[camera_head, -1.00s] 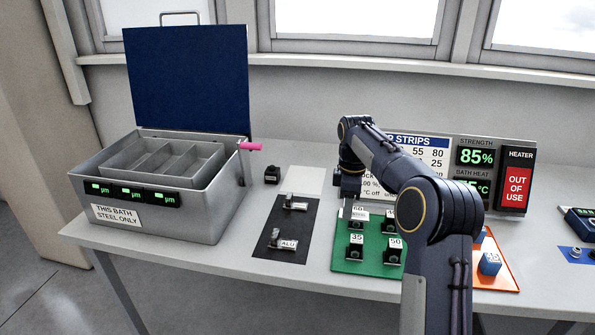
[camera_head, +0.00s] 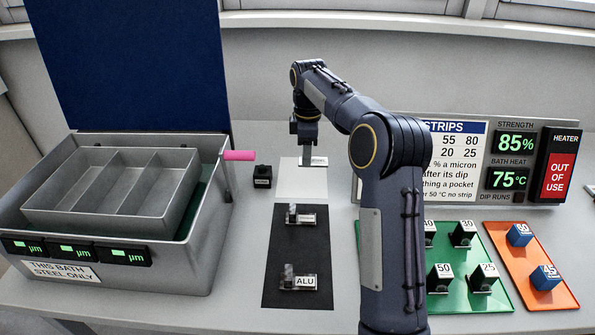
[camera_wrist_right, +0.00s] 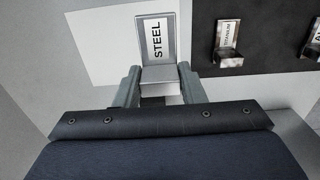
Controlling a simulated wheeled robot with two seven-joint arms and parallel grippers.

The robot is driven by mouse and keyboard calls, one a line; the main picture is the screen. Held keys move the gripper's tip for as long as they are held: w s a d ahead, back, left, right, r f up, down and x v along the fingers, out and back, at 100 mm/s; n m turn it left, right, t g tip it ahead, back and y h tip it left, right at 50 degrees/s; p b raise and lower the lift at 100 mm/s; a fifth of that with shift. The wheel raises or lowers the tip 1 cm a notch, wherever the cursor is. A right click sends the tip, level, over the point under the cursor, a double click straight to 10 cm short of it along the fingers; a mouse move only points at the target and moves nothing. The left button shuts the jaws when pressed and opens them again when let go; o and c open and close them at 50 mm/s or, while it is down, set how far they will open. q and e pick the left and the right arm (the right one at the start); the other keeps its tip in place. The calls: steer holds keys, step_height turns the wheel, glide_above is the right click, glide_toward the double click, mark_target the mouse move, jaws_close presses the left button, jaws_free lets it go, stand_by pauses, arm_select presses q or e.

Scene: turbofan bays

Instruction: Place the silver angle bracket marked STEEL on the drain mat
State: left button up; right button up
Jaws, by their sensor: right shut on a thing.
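The silver angle bracket marked STEEL (camera_wrist_right: 157,40) is between the fingers of my right gripper (camera_wrist_right: 158,88) in the right wrist view, its label facing the camera. In the head view the bracket (camera_head: 318,161) shows as a small labelled piece at the tip of my right gripper (camera_head: 306,150). The gripper is shut on it, above the far part of a pale mat (camera_head: 300,186), which looks like the drain mat. The pale mat also shows in the right wrist view (camera_wrist_right: 100,45). I cannot tell whether the bracket touches it. My left gripper is not in view.
A black mat (camera_head: 298,250) nearer the front holds a titanium bracket (camera_wrist_right: 229,45) and an ALU bracket (camera_head: 302,281). A small black block (camera_head: 262,177) stands left of the pale mat. The open steel bath (camera_head: 190,255) is at left. A green mat (camera_head: 470,295) and orange tray (camera_head: 562,293) are at right.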

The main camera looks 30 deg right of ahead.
mark_target(306, 190)
step_height(306, 190, down, 10)
steer(key=shift+r, duration=0.15)
stand_by(0.3)
steer(key=shift+b, duration=0.3)
steer(key=shift+f, duration=0.2)
steer(key=o, duration=1.3)
steer(key=shift+c, duration=0.2)
